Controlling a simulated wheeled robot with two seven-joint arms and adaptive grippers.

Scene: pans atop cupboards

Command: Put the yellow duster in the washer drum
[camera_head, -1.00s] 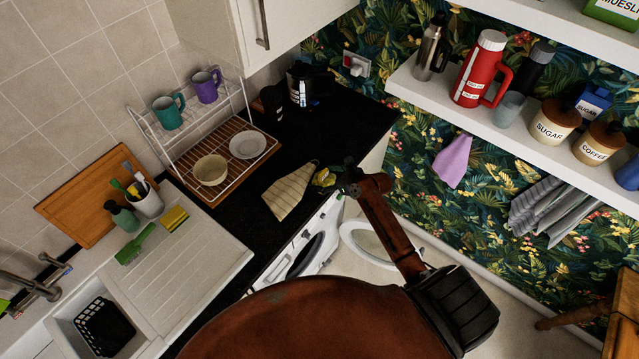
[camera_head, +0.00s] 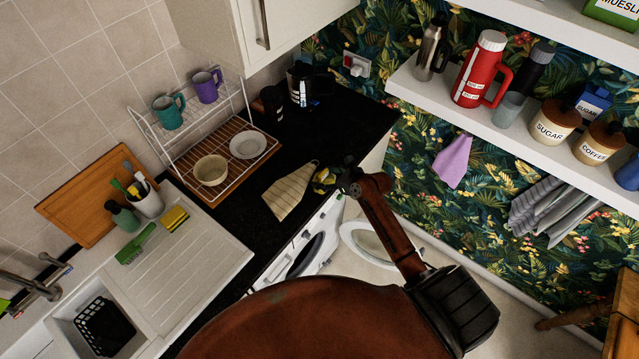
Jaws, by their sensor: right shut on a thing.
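The yellow duster (camera_head: 322,181) is a small crumpled yellow patch at the counter's front edge. My right gripper (camera_head: 342,181) is at the duster's right side, shut on it; the fingertips are small and partly hidden. The washer (camera_head: 331,216) is under the counter, below and left of my right gripper. Its round door (camera_head: 371,240) stands swung open to the right. The dark drum opening (camera_head: 305,256) shows at the front, its lower part hidden behind my own arm. My left gripper is not in view.
A striped cream cloth (camera_head: 289,191) lies at the counter edge, left of the duster. A dish rack (camera_head: 218,160) with a bowl and plate stands behind it. A shelf (camera_head: 480,105) with flasks and jars juts out at right. A purple cloth (camera_head: 453,161) hangs below it.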

